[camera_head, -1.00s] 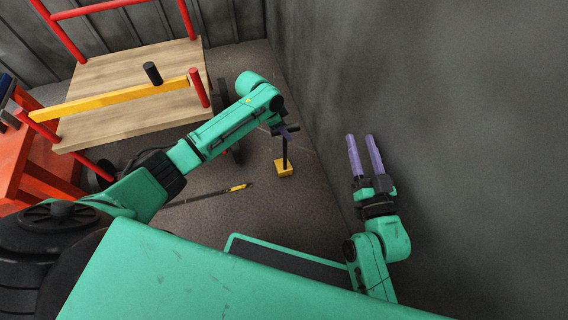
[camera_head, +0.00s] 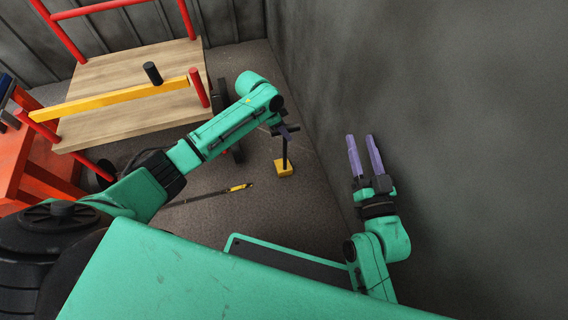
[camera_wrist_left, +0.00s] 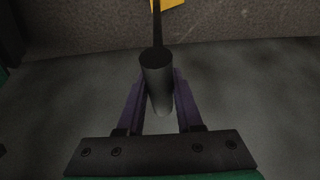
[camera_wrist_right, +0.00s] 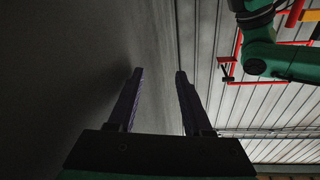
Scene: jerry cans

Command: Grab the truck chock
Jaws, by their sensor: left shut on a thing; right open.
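The truck chock shows in the head view as a yellow block (camera_head: 284,168) with a thin dark upright handle, close to the floor. In the left wrist view the handle's dark cylindrical grip (camera_wrist_left: 157,80) lies between my left fingers, and part of the yellow block (camera_wrist_left: 172,3) shows at the top edge. My left gripper (camera_head: 287,131) is shut on the chock's grip. I cannot tell whether the block touches the floor. My right gripper (camera_head: 361,152) is open and empty near the grey wall; its parted fingers also show in the right wrist view (camera_wrist_right: 158,85).
A cart with a wooden deck (camera_head: 130,72), red rails and a yellow bar (camera_head: 105,100) stands at the left. An orange-red frame (camera_head: 35,165) is beside it. A thin dark rod with a yellow part (camera_head: 238,187) lies on the floor. A grey wall (camera_head: 430,110) closes off the right.

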